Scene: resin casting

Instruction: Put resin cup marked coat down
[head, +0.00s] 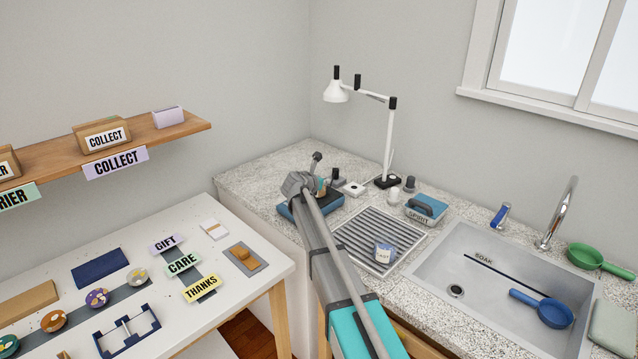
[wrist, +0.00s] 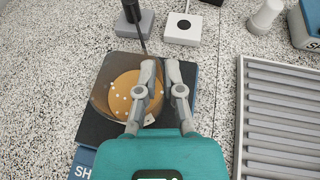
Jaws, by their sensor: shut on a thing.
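The resin cup (wrist: 122,100) is a clear cup holding orange resin with pale dots on its surface. My gripper (wrist: 160,70) is shut on the cup's right wall, one finger inside the rim and one outside. The cup is over the dark plate of a blue device (wrist: 92,130) lettered "SH"; I cannot tell whether it touches the plate. No "coat" mark is readable on it. In the head view my gripper (head: 305,185) is at the blue device (head: 340,204), and the cup is mostly hidden.
A second cup (head: 385,253), its label small, stands on the ribbed drain rack (head: 358,237). A blue "SPIRIT" box (head: 424,209), a white lamp (head: 389,140) and the sink (head: 470,290) are nearby. A small white block (wrist: 182,28) lies behind the device.

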